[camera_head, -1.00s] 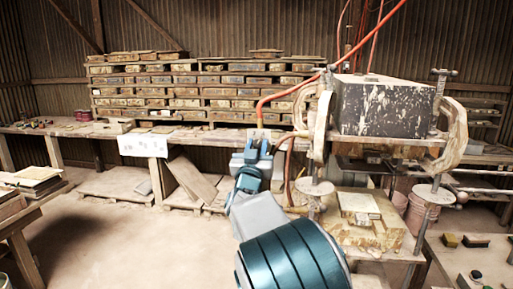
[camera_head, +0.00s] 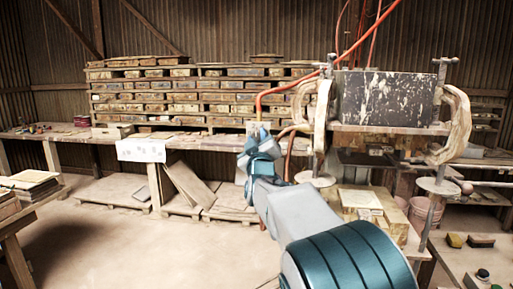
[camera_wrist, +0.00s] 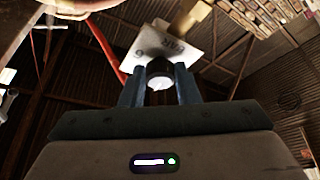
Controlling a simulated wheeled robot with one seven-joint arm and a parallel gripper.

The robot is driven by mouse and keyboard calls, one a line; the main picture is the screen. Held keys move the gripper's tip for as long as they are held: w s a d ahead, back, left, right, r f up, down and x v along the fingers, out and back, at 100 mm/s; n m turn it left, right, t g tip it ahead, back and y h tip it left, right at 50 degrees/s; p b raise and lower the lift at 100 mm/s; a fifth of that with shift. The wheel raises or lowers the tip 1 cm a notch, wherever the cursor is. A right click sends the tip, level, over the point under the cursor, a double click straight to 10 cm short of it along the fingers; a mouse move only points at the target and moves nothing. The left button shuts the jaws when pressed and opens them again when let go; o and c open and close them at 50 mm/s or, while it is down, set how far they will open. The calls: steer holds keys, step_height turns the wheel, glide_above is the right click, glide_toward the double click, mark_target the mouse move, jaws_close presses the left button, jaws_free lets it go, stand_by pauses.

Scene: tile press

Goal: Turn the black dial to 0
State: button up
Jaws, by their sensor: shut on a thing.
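In the wrist view the black dial (camera_wrist: 159,68) sits between the two blue fingers of my gripper (camera_wrist: 160,90), which are shut on it. A white plate (camera_wrist: 178,47) behind the dial carries dark lettering that seems to read BAR, tilted, and a figure near its left corner. The dial's pointer mark and the setting it points to cannot be made out. In the head view my gripper (camera_head: 261,133) is small, left of the press, and the dial cannot be told apart there.
The press, with its dark speckled block (camera_head: 385,100) and curved side clamps (camera_head: 455,125), stands right of my arm. A long bench (camera_head: 85,133) with stacked tile racks (camera_head: 190,95) runs behind. A red hose (camera_head: 285,90) passes near my gripper.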

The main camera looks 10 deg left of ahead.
steer(key=n+g+b, duration=0.1)
steer(key=n, duration=0.2)
steer(key=n+y+b, duration=0.1)
steer(key=n, duration=0.1)
steer(key=shift+d+n+g+y, duration=0.1)
steer(key=shift+n+g+y, duration=0.2)
steer(key=shift+n+g, duration=0.1)
steer(key=n+g, duration=0.1)
steer(key=n, duration=0.1)
steer(key=n+g, duration=0.1)
steer(key=n, duration=0.1)
steer(key=shift+d+r+n+b, duration=0.1)
steer(key=shift+r+n+b, duration=0.2)
steer(key=shift+r+n, duration=0.1)
steer(key=n+p, duration=0.1)
steer(key=n+g+p, duration=0.1)
steer(key=n+p, duration=0.1)
steer(key=n, duration=0.1)
steer(key=shift+r+h, duration=0.3)
steer(key=shift+h, duration=0.1)
steer(key=shift+n+g+h+p, duration=0.3)
steer(key=shift+n+g+p, duration=0.2)
steer(key=shift+n+p, duration=0.65)
steer(key=shift+p, duration=0.35)
steer(key=shift+f+n, duration=0.15)
steer(key=shift+n, duration=0.2)
steer(key=o, duration=1)
steer(key=shift+a, duration=0.2)
steer(key=shift+c, duration=0.2)
steer(key=shift+d, duration=0.1)
